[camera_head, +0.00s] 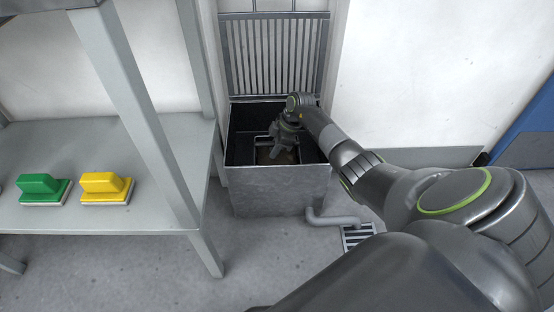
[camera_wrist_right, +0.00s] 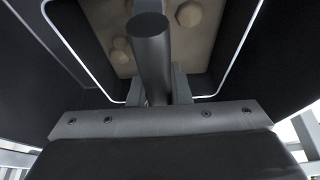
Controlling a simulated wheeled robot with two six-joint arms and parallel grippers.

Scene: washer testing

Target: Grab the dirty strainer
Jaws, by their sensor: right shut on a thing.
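The dirty strainer (camera_head: 284,158) sits down in the opening of a grey metal sink basin (camera_head: 278,189); only a small brown part shows in the head view. My right gripper (camera_head: 277,150) reaches down into the basin over it and covers much of it. In the right wrist view, the strainer's brown, lumpy surface (camera_wrist_right: 115,25) lies beyond a dark round upright handle (camera_wrist_right: 150,50). My right gripper's fingers (camera_wrist_right: 155,88) are shut on this handle. The strainer's lower part is hidden. My left gripper is not in view.
A barred metal rack (camera_head: 275,55) stands upright behind the basin. A grey shelf (camera_head: 100,217) at left holds a green brush (camera_head: 42,187) and a yellow brush (camera_head: 106,186). A pipe (camera_head: 333,219) leads to a floor drain (camera_head: 357,235). The basin walls surround my gripper.

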